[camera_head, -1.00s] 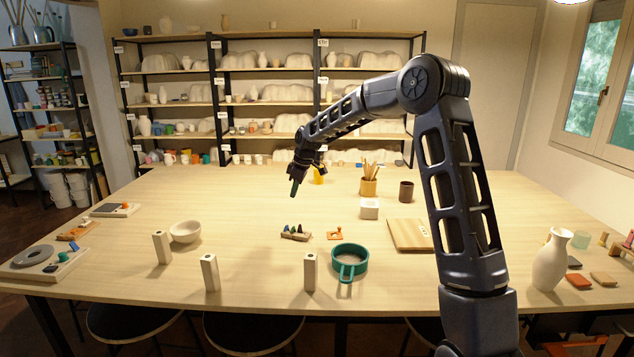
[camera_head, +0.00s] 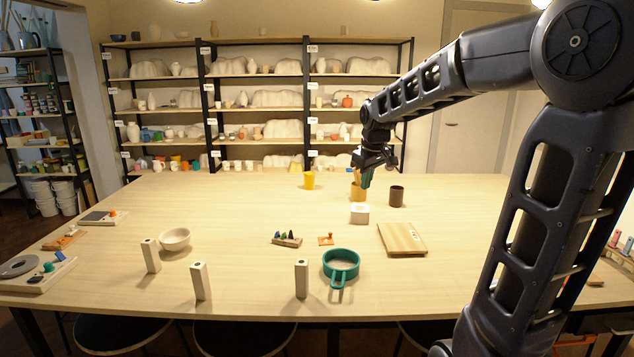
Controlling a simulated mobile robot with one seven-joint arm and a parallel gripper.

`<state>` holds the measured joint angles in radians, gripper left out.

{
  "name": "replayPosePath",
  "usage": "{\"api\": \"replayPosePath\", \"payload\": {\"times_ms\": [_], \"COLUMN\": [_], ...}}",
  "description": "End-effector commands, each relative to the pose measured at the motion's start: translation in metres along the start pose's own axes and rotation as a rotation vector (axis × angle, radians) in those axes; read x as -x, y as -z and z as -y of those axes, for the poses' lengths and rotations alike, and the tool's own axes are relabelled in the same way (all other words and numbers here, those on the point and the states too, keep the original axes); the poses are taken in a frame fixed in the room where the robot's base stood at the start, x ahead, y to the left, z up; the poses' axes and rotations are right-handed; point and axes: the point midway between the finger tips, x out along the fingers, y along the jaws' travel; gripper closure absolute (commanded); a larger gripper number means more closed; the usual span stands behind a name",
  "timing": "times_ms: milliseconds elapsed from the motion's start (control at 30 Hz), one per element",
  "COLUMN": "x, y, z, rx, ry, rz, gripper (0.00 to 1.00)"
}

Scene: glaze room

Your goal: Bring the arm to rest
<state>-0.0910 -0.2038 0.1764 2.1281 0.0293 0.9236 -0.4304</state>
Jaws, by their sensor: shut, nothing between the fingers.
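My gripper (camera_head: 366,180) hangs from my arm over the back half of the table (camera_head: 230,220). It points down and is shut, with nothing between its fingers. In the picture it overlaps the brown pencil pot (camera_head: 358,193), which it partly hides. I cannot tell how far above or in front of the pot the fingers are. My arm reaches in from the right edge and slopes down to the left.
Near the gripper stand a dark brown cup (camera_head: 396,197), a white square dish (camera_head: 360,214) and a yellow cup (camera_head: 309,180). A green sieve (camera_head: 341,265), wooden board (camera_head: 402,239), bowl (camera_head: 175,239) and upright blocks (camera_head: 301,279) stand nearer. The table's left back is clear.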

Motion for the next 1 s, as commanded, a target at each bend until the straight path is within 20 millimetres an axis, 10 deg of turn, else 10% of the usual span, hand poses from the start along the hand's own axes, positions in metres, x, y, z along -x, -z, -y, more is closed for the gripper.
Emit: {"api": "replayPosePath", "payload": {"times_ms": [600,1000], "x": [0.042,0.036], "y": [-0.194,-0.255], "z": [0.016,0.033], "rx": [-0.494,-0.668], "ry": [-0.094,-0.103], "rz": [-0.059,-0.089], "gripper": [1.00,1.00]}}
